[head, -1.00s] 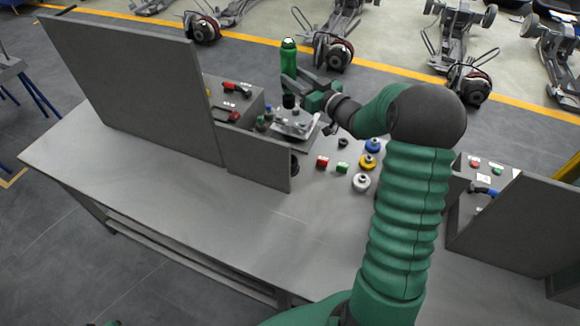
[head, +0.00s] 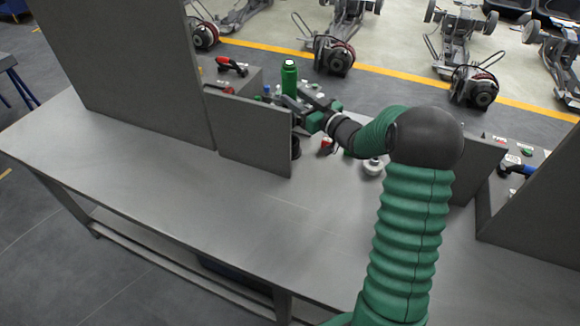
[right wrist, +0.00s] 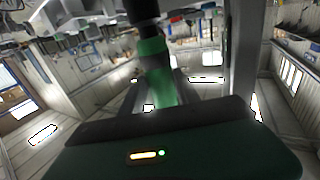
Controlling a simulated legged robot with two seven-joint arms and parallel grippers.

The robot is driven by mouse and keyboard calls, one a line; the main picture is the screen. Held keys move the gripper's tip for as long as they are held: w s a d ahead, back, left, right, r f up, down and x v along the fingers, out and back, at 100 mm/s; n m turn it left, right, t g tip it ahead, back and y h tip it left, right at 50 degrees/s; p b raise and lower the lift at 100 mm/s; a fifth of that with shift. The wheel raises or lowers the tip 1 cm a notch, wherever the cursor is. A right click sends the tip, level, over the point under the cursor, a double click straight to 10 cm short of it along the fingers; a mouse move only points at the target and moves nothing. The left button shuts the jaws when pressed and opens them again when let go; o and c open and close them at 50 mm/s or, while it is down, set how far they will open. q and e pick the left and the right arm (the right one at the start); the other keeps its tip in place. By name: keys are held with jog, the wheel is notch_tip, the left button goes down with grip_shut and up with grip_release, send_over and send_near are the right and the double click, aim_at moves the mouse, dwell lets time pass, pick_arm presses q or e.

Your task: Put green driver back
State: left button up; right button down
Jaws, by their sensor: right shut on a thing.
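The green driver (head: 289,78) stands nearly upright above the far side of the workbench in the head view. My right gripper (head: 299,109) is shut on it, and the jaws hide part of its lower end. In the right wrist view the driver (right wrist: 157,70) rises out of the jaws, green below and black above. A low grey panel (head: 250,135) stands in front and hides what is below the driver. My left gripper is not in view.
A red-handled tool (head: 232,66) lies on a grey box behind the tall grey panel (head: 140,60). A white round part (head: 373,167) sits beside my right arm. A blue-handled tool (head: 519,168) lies at right. The front of the workbench (head: 230,215) is clear.

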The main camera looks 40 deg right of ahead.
aim_at(294, 127)
notch_tip(294, 127, down, 11)
jog(key=shift+s+r+b, duration=0.1)
jog(key=shift+r+b, duration=0.1)
jog(key=shift+b, duration=0.85)
jog(key=shift+f, duration=0.2)
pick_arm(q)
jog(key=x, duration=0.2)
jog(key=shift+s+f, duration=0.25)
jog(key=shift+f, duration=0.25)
pick_arm(e)
jog(key=c, duration=0.9)
grip_release()
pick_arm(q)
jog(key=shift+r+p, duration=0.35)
pick_arm(e)
jog(key=s, duration=1.2)
jog(key=shift+d, duration=0.1)
